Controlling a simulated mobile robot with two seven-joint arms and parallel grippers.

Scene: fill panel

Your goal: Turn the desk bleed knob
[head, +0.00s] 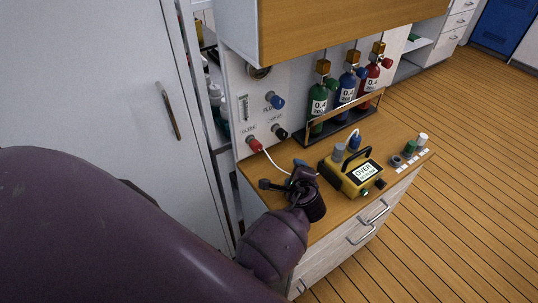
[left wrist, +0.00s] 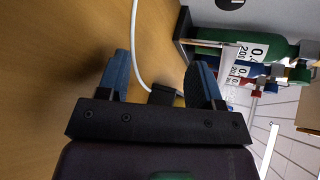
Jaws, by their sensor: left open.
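My left gripper (head: 283,174) reaches over the left part of the wooden desk, pointing towards the wall panel. In the left wrist view, its two blue fingers (left wrist: 160,85) stand apart. A small black block (left wrist: 164,95) shows between them, close to the right finger; I cannot tell whether it touches it or whether it is the bleed knob. A white hose (head: 272,160) runs from a red fitting (head: 254,145) on the panel to the gripper area; it also shows in the left wrist view (left wrist: 138,60). My right gripper is out of view.
A yellow meter (head: 343,184) reading "OVER" stands right of the gripper. Green, blue and red cylinders (head: 347,92) stand in a rack behind. The panel (head: 240,82) carries a blue knob (head: 276,101) and a black knob (head: 281,134). Small caps line the desk's right end.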

